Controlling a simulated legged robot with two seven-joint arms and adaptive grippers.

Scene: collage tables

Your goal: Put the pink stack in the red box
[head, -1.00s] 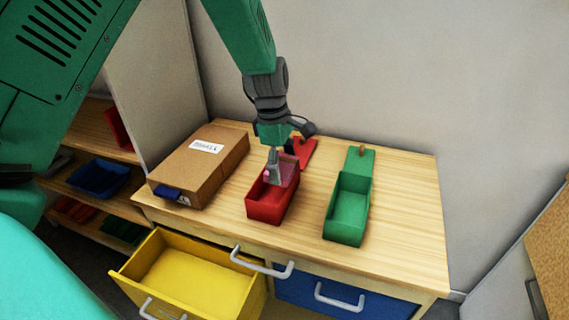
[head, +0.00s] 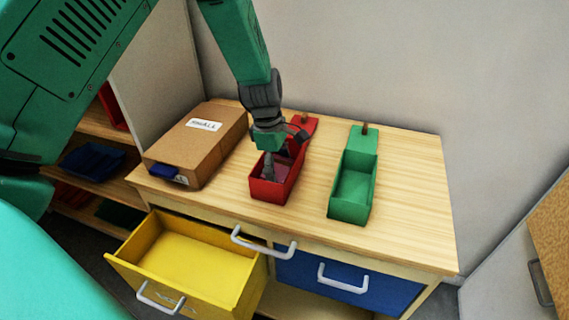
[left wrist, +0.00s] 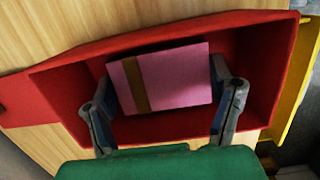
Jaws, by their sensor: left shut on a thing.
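The pink stack (left wrist: 177,77), with a brown band around it, is between the fingers of my left gripper (left wrist: 165,110) in the left wrist view. The gripper is shut on it. The stack is inside the red box (left wrist: 262,72), within its walls; I cannot tell whether it touches the floor of the box. In the head view my left gripper (head: 269,165) reaches down into the red box (head: 270,190), and the stack is mostly hidden. The lid of the red box lies open at the back. My right gripper is not in view.
A green box (head: 351,208) with its lid open stands to the right, empty. A brown carton (head: 190,150) lies to the left. Below the wooden tabletop (head: 413,210) a yellow drawer (head: 190,262) is pulled open, empty. A blue drawer (head: 345,290) is shut.

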